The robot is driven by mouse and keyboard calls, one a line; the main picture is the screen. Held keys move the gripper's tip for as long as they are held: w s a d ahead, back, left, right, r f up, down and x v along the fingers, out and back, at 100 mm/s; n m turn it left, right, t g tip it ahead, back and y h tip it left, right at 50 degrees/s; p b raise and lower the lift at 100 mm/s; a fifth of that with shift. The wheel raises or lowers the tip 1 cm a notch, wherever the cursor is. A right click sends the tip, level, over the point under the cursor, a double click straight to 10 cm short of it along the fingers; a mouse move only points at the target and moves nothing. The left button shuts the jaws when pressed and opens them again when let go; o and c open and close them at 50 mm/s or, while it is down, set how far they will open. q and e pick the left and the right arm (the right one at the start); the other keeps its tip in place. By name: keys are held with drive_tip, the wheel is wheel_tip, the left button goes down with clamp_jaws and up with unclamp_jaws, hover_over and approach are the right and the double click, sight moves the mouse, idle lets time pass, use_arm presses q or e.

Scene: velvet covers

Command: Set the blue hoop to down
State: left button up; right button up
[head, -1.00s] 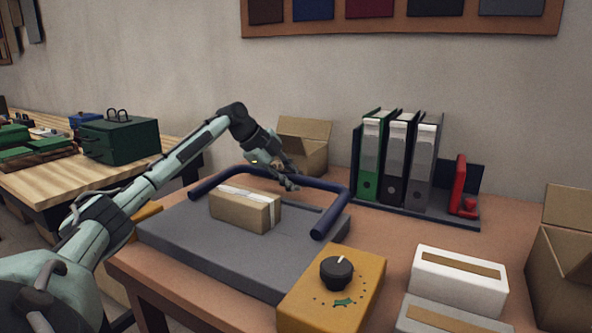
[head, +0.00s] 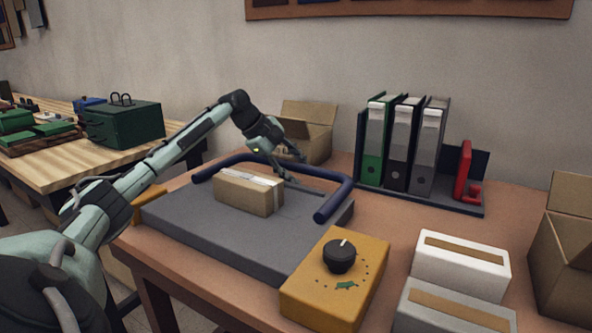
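The blue hoop (head: 333,200) is a dark blue U-shaped bar at the grey slab (head: 190,220) on the brown table. Its two arms run back to a crossbar at the slab's far side. The hoop's exact tilt is hard to judge. My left gripper (head: 291,166) is at the crossbar, near its middle. Its fingers look spread, one in front of the bar and one towards the back. Whether they touch the bar cannot be seen. My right gripper is not in view.
A taped cardboard box (head: 240,195) lies on the slab, in front of my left gripper. A yellow dial box (head: 310,290) stands at the slab's near right. Behind are an open carton (head: 312,140) and binders (head: 400,150). White boxes (head: 460,265) stand at right.

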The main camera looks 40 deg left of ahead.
use_arm(q)
drive_tip(key=shift+a+r, duration=0.1)
drive_tip(key=shift+r, duration=0.15)
drive_tip(key=v, duration=1.1)
drive_tip(key=shift+s, duration=0.2)
drive_tip(key=shift+r, duration=0.15)
